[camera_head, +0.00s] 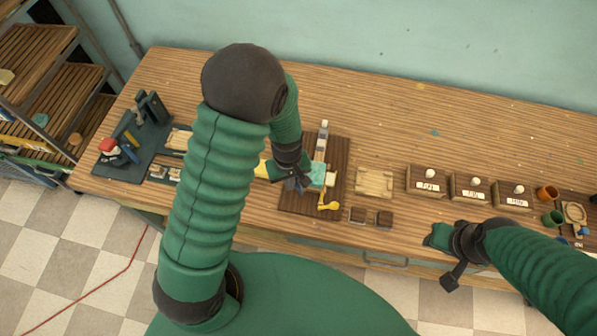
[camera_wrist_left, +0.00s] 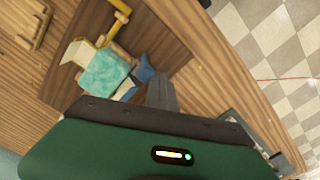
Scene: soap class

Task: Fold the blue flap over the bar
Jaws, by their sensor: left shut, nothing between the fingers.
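The bar is a mottled teal block (camera_wrist_left: 103,73) lying on a pale wrapper (camera_wrist_left: 78,50). It also shows in the head view (camera_head: 317,174). The blue flap (camera_wrist_left: 146,68) stands out at the bar's side nearest my left gripper and is not over its top. My left gripper (camera_head: 296,184) is shut and empty, low beside the bar; its dark fingers show in the left wrist view (camera_wrist_left: 161,92), close to the flap. I cannot tell whether they touch it. My right gripper (camera_head: 446,258) is over the table's front edge, away from the bar; its jaw state is unclear.
The bar is on a dark brown board (camera_head: 335,150), with a yellow tool (camera_head: 328,206) in front. A wooden tray (camera_head: 375,183) and small dark blocks (camera_head: 384,218) are to the right. Labelled boxes (camera_head: 470,187) stand further right. The table's back (camera_head: 400,115) is mostly free.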

